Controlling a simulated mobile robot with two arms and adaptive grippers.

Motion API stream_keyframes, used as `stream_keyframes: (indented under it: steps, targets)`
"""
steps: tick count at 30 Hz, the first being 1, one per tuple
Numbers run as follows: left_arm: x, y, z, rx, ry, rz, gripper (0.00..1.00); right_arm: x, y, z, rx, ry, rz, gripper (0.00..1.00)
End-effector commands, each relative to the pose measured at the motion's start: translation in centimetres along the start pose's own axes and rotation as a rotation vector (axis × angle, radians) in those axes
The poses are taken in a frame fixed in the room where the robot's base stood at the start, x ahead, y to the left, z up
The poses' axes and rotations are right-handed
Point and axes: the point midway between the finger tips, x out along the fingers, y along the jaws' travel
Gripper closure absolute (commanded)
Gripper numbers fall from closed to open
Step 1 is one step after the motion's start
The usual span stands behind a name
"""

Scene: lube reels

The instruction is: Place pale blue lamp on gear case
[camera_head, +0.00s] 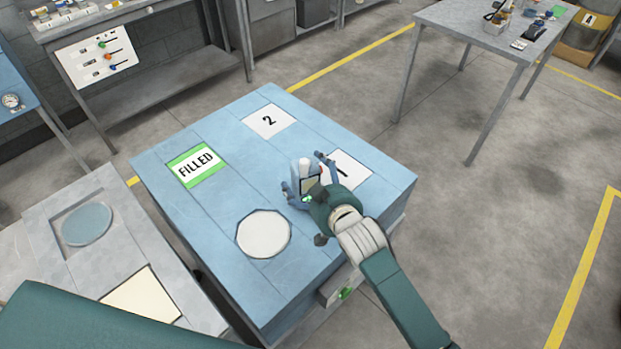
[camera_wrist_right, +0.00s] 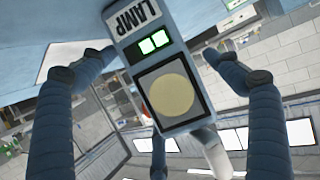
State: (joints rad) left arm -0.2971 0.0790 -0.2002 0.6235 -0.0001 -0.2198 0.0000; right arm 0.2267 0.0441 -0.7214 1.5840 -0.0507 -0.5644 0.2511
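The pale blue lamp (camera_head: 308,183) is a small upright block over the blue-topped bench, beside the white square marked 1. In the right wrist view the lamp (camera_wrist_right: 160,70) shows a LAMP label, two lit green squares and a round yellowish lens. My right gripper (camera_head: 306,176) has its fingers spread around the lamp. In the wrist view a gap shows between the right finger and the lamp; contact at the left finger is unclear. I cannot tell whether the lamp's base touches the top. No part is readably marked as the gear case. My left gripper is not in view.
A grey bench (camera_head: 95,250) stands at left. A metal table (camera_head: 480,35) with small items stands at back right.

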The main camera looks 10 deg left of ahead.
Motion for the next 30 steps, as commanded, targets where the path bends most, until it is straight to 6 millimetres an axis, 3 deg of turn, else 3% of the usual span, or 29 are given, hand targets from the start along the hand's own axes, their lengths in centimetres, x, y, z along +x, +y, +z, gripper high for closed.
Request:
stream_keyframes:
  steps: [6,10,21,30]
  targets:
    - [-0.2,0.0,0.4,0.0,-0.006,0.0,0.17,-0.1,0.0,-0.2,0.0,0.002,0.0,0.12]
    - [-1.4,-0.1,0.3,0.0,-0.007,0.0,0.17,-1.3,0.0,-0.4,0.0,0.0,0.0,0.12]
    - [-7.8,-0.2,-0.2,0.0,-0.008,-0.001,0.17,-8.5,0.0,-0.7,0.001,-0.002,0.001,0.12]
    - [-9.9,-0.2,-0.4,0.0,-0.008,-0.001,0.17,-11.8,0.0,-0.2,0.001,0.001,0.001,0.12]
